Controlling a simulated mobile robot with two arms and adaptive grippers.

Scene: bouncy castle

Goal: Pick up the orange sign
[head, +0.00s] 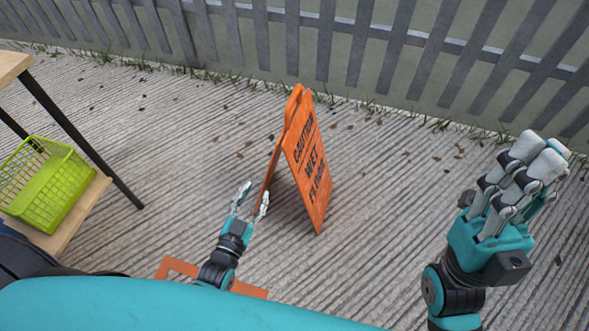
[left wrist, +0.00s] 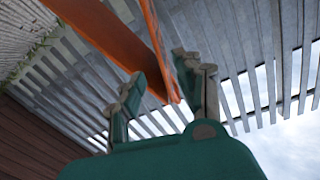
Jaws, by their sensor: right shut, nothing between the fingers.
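The orange sign (head: 308,165) stands upright on the ground as a folded A-frame, with dark "CAUTION WET FLOOR" lettering on its front panel. My left gripper (head: 255,194) is open just left of and in front of the sign, its fingers pointing up toward the sign's left edge. In the left wrist view the orange sign (left wrist: 98,32) fills the space ahead, and a thin orange edge runs down between the spread fingers of the left gripper (left wrist: 163,75). I cannot tell if they touch it. My right gripper (head: 540,147) is shut and empty, raised at the right, well apart from the sign.
A grey slatted fence (head: 300,38) runs along the back. A wooden table (head: 62,216) with a green basket (head: 62,193) stands at the left. An orange flat frame (head: 178,266) lies on the ground, partly hidden by my left arm.

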